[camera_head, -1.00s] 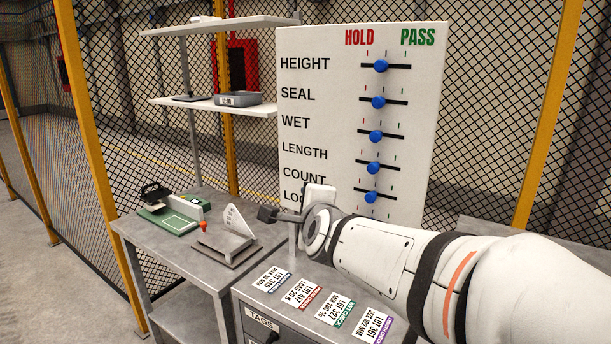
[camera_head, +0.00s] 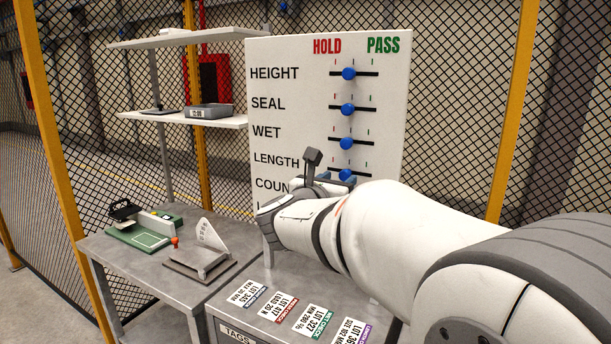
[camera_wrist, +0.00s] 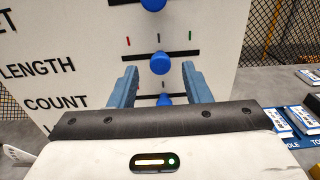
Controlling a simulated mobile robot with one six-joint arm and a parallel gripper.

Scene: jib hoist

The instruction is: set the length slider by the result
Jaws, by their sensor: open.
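A white board (camera_head: 290,130) carries rows of sliders under HOLD and PASS. The LENGTH slider's blue knob (camera_head: 347,175) is near the middle of its slot, below the central tick; it also shows in the wrist view (camera_wrist: 160,63). There, a red tick lies left and a green tick right. My gripper (camera_wrist: 159,67) is open and empty, its two blue fingertips at either side of the LENGTH knob in the picture. I cannot tell how far the tips are from the board. In the head view my arm hides the lower rows.
A side table (camera_head: 100,243) at left holds a green fixture (camera_head: 140,237) and a grey gauge (camera_head: 200,260) with a fan-shaped scale. Several lot tags lie on the cabinet (camera_head: 255,318) below. Shelves (camera_head: 190,118) stand behind. The WET knob (camera_head: 347,143) and COUNT knob (camera_wrist: 165,99) are close above and below.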

